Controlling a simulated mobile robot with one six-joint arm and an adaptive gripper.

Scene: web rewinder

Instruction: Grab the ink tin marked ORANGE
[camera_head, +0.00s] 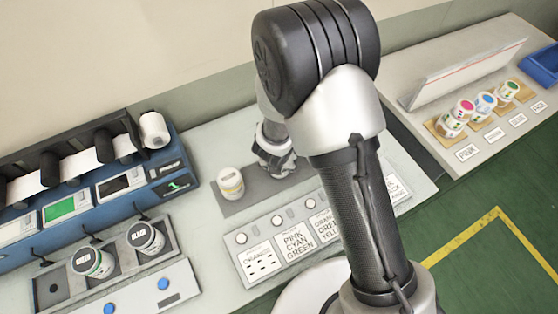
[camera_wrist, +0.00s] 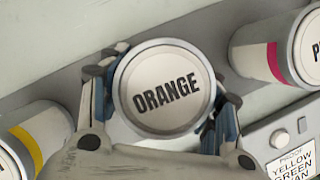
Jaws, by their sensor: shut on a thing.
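The ink tin marked ORANGE (camera_wrist: 168,88) fills the middle of the wrist view, its pale round lid facing the camera. My gripper (camera_wrist: 162,98) has one blue-padded finger on each side of this tin and is shut on it. In the head view my gripper (camera_head: 274,158) is low over the grey strip of the middle bench, partly behind my arm. I cannot make out the ORANGE tin there. Whether it still rests on the strip is unclear.
A yellow-banded tin (camera_head: 230,183) stands left of my gripper; a magenta-banded tin (camera_wrist: 275,55) is close on the right. A label panel (camera_head: 290,240) lies in front. Several tins stand on the right bench (camera_head: 520,45). Blue machines (camera_head: 165,175) are at left.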

